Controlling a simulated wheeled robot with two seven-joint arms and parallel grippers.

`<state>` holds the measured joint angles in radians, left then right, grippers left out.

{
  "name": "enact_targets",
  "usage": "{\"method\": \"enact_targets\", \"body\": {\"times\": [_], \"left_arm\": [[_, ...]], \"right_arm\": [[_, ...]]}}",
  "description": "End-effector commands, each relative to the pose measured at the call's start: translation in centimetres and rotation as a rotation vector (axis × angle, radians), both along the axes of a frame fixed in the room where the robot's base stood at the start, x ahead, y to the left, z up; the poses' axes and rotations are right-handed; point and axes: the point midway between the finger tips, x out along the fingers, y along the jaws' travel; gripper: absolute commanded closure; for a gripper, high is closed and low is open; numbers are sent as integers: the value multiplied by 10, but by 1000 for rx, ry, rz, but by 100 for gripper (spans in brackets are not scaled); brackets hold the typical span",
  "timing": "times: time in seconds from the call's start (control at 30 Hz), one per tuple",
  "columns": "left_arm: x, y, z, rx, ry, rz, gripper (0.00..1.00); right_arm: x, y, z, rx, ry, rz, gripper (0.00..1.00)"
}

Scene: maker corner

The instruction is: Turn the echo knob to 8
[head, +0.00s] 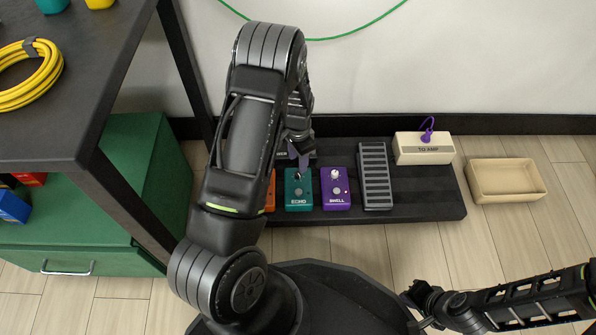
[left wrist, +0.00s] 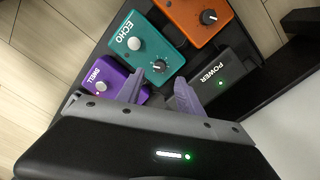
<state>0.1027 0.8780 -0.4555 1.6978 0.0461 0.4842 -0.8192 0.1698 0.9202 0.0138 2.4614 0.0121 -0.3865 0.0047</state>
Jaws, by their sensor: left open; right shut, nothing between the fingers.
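The teal echo pedal (head: 299,201) stands on the dark pedal board, and its ECHO label shows in both views. In the left wrist view the echo pedal (left wrist: 150,30) has a pale round button (left wrist: 134,44) by the label. Its small dark echo knob (left wrist: 160,67) with a light mark lies at the other end. My left gripper (left wrist: 160,77) is open, its purple fingers spread near the knob; I cannot tell whether they touch it. The number the knob points to is too small to read. In the head view my left gripper (head: 300,157) hangs over the pedal's far end. My right gripper (head: 424,302) is shut, empty and away from the board.
A purple SWELL pedal (head: 336,198) and an orange pedal (left wrist: 190,14) flank the echo pedal. A dark POWER box (left wrist: 222,72) sits beyond them.

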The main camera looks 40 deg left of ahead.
Motion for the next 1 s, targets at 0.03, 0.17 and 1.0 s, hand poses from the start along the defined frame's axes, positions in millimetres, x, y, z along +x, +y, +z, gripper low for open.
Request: {"method": "enact_targets", "body": {"times": [0.03, 0.17, 1.0], "left_arm": [[-1, 0, -11, 0, 2, 0, 56], [0, 0, -32, 0, 1, 0, 56], [0, 0, -66, 0, -1, 1, 75]], "right_arm": [[1, 0, -6, 1, -1, 0, 100], [2, 0, -16, 3, -1, -1, 100], [5, -2, -29, 6, -2, -3, 100]]}}
